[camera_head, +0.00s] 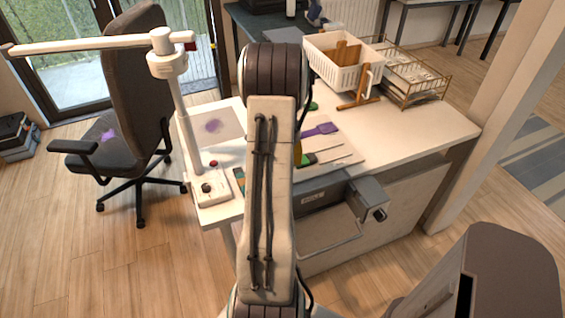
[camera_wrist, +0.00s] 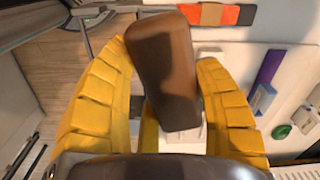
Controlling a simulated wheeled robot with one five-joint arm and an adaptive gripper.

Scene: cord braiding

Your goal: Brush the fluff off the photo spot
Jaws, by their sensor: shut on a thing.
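The photo spot is a pale grey-white square (camera_head: 232,118) on the table, under the white stand at the left. A patch of purple fluff (camera_head: 213,126) lies on it. In the wrist view my gripper (camera_wrist: 165,58) has its yellow fingers closed around a rounded brown block (camera_wrist: 160,50), which sticks up tilted between them. I cannot tell whether this block is part of a brush. In the head view my arm hides most of the gripper and what it holds; only a bit of yellow shows to the right of the arm.
The white stand (camera_head: 180,110) has a long arm reaching left. A purple flat tool (camera_head: 320,130) lies on a board at the table's middle. A white basket (camera_head: 340,65) and wire rack (camera_head: 415,80) stand at the back. A grey box (camera_head: 365,197) juts from the front. A chair (camera_head: 135,90) stands left.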

